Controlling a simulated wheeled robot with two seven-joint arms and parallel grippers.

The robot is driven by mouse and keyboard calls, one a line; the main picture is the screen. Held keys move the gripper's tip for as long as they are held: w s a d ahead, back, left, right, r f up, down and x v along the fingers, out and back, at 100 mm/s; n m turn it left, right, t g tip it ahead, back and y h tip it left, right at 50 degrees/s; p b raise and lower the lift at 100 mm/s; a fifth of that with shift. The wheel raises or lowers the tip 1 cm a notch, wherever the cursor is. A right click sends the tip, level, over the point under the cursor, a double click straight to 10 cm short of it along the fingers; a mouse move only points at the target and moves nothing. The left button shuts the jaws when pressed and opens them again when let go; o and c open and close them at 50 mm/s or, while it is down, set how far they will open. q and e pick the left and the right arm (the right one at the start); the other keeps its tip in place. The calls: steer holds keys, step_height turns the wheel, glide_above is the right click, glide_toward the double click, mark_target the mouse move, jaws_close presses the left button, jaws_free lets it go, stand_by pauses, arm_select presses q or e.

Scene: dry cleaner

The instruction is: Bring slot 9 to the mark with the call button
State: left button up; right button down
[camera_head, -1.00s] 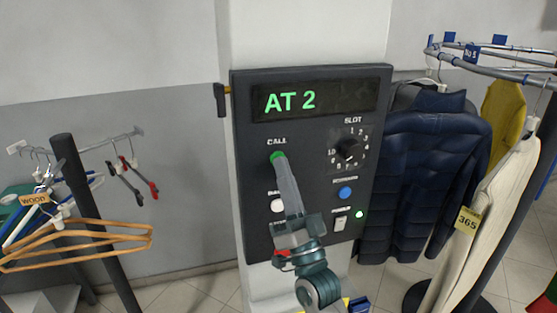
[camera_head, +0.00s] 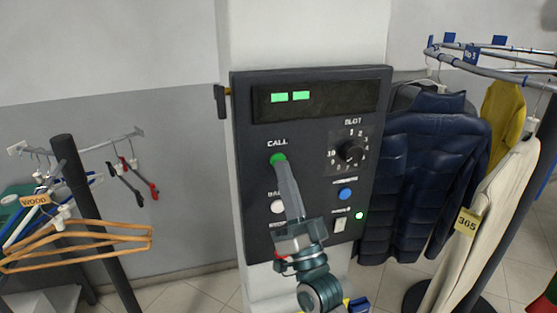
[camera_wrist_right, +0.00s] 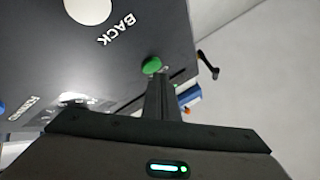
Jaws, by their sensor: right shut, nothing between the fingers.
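The dark control panel (camera_head: 315,115) stands on the pale column. Its green CALL button (camera_head: 278,159) is at the upper left, and the tip of my right gripper (camera_head: 281,164) is at it, seemingly touching. My right gripper is shut and empty; in the right wrist view its fingers (camera_wrist_right: 160,90) end at the green button (camera_wrist_right: 152,65). The display (camera_head: 314,98) shows two green blocks. The slot knob (camera_head: 350,151) is at the right; its exact setting is too small to read. The white BACK button (camera_head: 278,206) is below CALL. My left gripper is out of view.
A conveyor rail (camera_head: 480,62) with garments, including a navy jacket (camera_head: 430,170), is at the right. A hanger rack (camera_head: 85,200) stands at the left.

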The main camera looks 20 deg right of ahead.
steer(key=shift+s, duration=0.3)
steer(key=shift+s, duration=0.1)
steer(key=s+p, duration=0.1)
steer(key=s, duration=0.3)
steer(key=shift+s+d, duration=0.1)
steer(key=shift+s, duration=0.3)
